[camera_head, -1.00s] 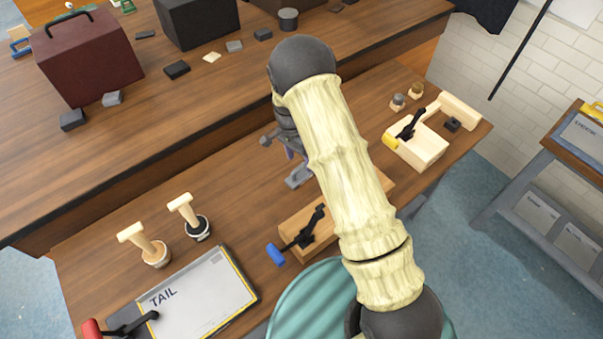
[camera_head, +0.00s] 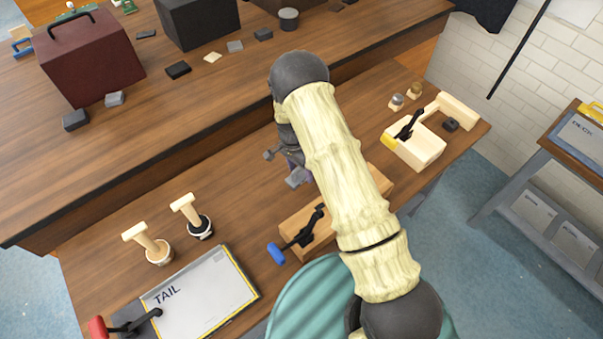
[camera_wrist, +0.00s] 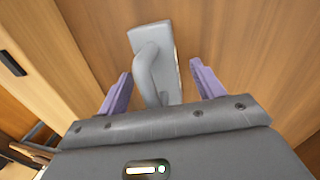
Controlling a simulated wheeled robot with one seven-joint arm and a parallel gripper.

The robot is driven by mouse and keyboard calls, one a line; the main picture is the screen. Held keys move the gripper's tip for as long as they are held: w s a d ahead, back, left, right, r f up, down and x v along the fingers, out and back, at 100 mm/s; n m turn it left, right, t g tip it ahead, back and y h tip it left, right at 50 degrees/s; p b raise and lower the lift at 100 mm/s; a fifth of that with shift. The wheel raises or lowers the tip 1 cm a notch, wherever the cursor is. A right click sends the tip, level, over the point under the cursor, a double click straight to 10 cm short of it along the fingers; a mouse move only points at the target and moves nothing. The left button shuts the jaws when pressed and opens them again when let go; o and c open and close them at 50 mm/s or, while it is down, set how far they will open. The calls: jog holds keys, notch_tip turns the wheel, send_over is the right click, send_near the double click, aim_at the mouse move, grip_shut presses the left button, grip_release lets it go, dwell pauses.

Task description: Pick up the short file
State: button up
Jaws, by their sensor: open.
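A grey tool with a flat block and a curved handle (camera_wrist: 148,72), which looks like the short file, lies on the wooden bench (camera_head: 235,170). In the head view only a grey part of it (camera_head: 296,179) shows beneath my gripper (camera_head: 292,165); my arm hides the rest. In the wrist view my gripper (camera_wrist: 160,72) is open, with its purple fingers on either side of the grey handle and a gap on each side. The near end of the handle is hidden behind the gripper body.
A wooden block with a blue-handled clamp (camera_head: 292,232) sits close in front of the tool. Two upright wooden-handled tools in round holders (camera_head: 193,216) and a TAIL board (camera_head: 203,292) are at left. A pale clamp block (camera_head: 418,150) is at right.

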jog(key=c, duration=1.3)
notch_tip(320, 180, up, 10)
jog(key=shift+r+b, duration=0.1)
jog(key=shift+b, duration=1.05)
